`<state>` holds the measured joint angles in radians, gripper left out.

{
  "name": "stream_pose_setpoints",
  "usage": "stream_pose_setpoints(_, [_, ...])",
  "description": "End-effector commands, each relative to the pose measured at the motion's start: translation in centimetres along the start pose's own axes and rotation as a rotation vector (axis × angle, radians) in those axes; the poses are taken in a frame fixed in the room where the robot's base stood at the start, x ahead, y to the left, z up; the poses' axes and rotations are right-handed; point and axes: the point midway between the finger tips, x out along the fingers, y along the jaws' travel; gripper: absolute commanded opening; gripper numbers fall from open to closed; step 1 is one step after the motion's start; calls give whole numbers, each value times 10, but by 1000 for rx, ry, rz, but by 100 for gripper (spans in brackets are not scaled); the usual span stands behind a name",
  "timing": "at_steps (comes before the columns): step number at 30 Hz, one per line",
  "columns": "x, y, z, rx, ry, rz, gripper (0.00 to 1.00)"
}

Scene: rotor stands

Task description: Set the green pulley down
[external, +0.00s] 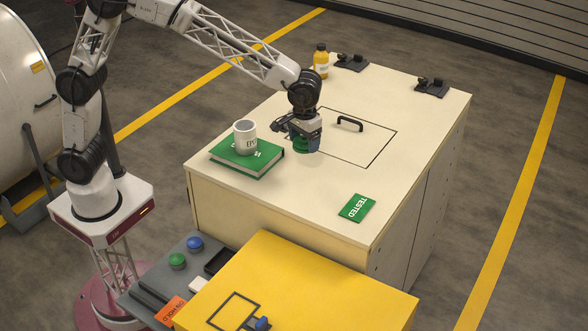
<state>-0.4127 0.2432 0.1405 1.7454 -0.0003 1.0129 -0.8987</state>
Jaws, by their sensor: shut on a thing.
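The green pulley (301,147) is at the fingertips of my gripper (300,138), partly hidden by the fingers. My gripper points down and is shut on the pulley. The pulley is over the cream cabinet top, between the green book and the outlined panel with the black handle. It is low, close to the surface; I cannot tell whether it touches it.
A white mug (245,138) stands on a green book (247,157) left of my gripper. A black handle (350,123) rises from the outlined panel (372,145). A yellow bottle (321,62) and black fixtures (432,87) stand at the back. A green "TESTED" card (357,208) lies near the front.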

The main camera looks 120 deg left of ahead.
Motion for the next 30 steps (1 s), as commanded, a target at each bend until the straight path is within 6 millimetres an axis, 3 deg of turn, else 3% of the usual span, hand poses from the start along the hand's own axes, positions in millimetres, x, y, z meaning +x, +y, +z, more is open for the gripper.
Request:
stream_pose_setpoints(5, [0, 3, 13, 1, 1, 1, 42])
stream_pose_setpoints(18, [2, 3, 14, 0, 1, 1, 42])
stream_pose_setpoints(30, [49, 3, 14, 0, 0, 0, 42])
